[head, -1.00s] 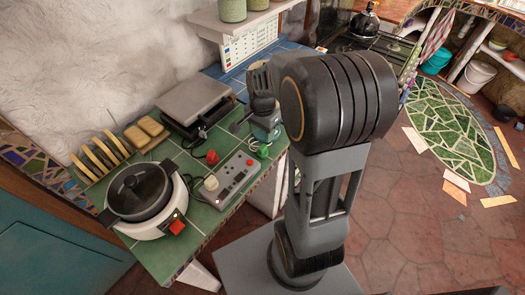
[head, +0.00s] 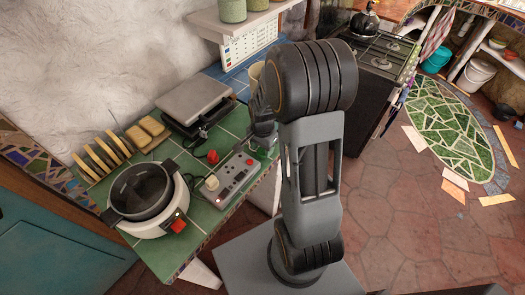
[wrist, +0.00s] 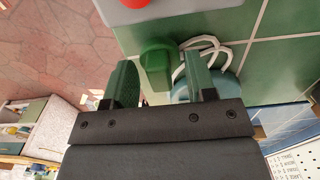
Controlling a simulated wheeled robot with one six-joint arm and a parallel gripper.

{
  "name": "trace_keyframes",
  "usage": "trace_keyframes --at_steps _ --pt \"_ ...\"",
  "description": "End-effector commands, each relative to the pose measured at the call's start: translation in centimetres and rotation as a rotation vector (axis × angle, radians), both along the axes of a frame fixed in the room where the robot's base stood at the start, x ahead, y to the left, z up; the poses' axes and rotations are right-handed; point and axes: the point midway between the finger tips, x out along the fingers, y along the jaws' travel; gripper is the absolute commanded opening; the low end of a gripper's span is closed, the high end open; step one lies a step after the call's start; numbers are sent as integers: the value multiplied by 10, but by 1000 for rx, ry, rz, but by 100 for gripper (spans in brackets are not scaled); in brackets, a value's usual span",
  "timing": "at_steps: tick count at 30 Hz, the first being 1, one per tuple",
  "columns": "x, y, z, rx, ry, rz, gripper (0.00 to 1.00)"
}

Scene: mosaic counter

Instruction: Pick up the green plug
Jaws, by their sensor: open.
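The green plug (wrist: 157,60) lies on the green-tiled counter. In the wrist view it is between the two finger tips of my gripper (wrist: 163,68), with a visible gap on each side, closer to the left finger. My gripper is open and holds nothing. In the head view my gripper (head: 262,143) is low over the counter beside the grey power strip, and the plug is mostly hidden by my arm.
The grey power strip (head: 236,179) carries a white plug (head: 211,182). A red plug (head: 212,157) lies beside it. A white cord (wrist: 200,43) loops right of the green plug. A cooker (head: 145,200), toast rack (head: 100,158) and flat grill (head: 196,99) stand on the counter.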

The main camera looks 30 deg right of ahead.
Motion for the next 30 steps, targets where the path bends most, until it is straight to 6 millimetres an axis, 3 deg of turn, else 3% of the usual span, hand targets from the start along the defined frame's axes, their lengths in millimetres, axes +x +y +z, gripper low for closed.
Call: trace_keyframes --at_steps 3,18,30 --pt "0 0 0 0 0 0 49" --pt "0 0 0 0 0 0 1" --pt "1 0 7 0 -1 0 0"
